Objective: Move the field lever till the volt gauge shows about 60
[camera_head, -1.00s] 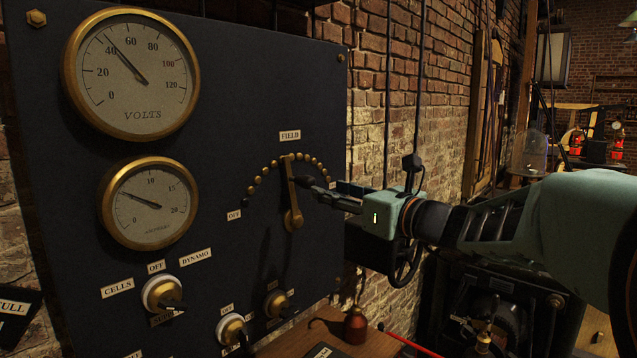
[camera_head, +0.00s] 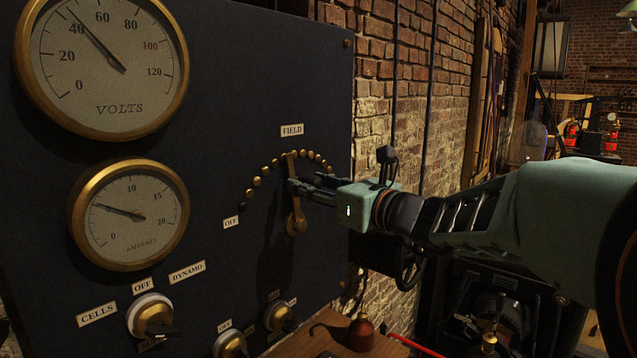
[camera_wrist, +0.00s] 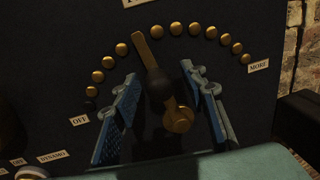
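The volt gauge (camera_head: 104,85) is a brass-rimmed dial at the upper left of the dark panel. Its needle points a little past 40, well short of 60. The field lever (camera_head: 297,213) is a brass arm under the FIELD label, pointing nearly straight up among an arc of brass studs. In the wrist view the lever (camera_wrist: 144,48) leans slightly left of upright, with a dark knob on it. My gripper (camera_head: 294,184) is at the lever. The wrist view shows its blue-padded fingers (camera_wrist: 160,95) apart on either side of the knob, with gaps visible.
The ampere gauge (camera_head: 128,215) is below the volt gauge. Several switch knobs, one by the CELLS and DYNAMO labels (camera_head: 150,316), line the panel's lower part. A red-brown oil can (camera_head: 361,332) stands on the wooden shelf below. A brick wall (camera_head: 400,90) is to the right.

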